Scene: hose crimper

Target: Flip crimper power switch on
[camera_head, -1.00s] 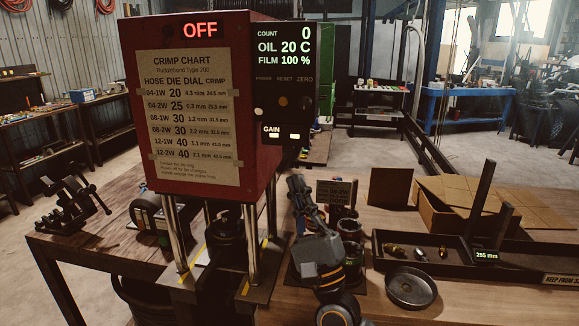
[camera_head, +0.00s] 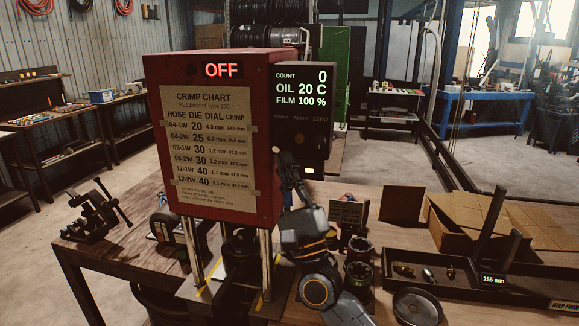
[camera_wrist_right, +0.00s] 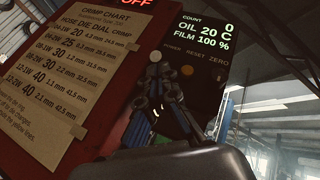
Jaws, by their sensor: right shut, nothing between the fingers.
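The crimper (camera_head: 215,210) is a red box on steel posts, with a lit red OFF display (camera_head: 223,70). A black control panel (camera_head: 318,150) on its right side carries the printed words POWER, RESET and ZERO. My right gripper (camera_head: 287,162) is shut and empty, raised at the lower left part of this panel. In the right wrist view its fingertips (camera_wrist_right: 157,76) point up at the panel below the POWER label. A small pale round spot shows just above them. The power switch cannot be made out clearly; the fingers may cover it. My left gripper is not in view.
A black tray (camera_head: 440,291) with small fittings and a round metal dish (camera_head: 417,307) lie right of my right arm. Dark cylindrical dies (camera_head: 358,272) stand close to the arm. A bench vise (camera_head: 95,215) sits at the left.

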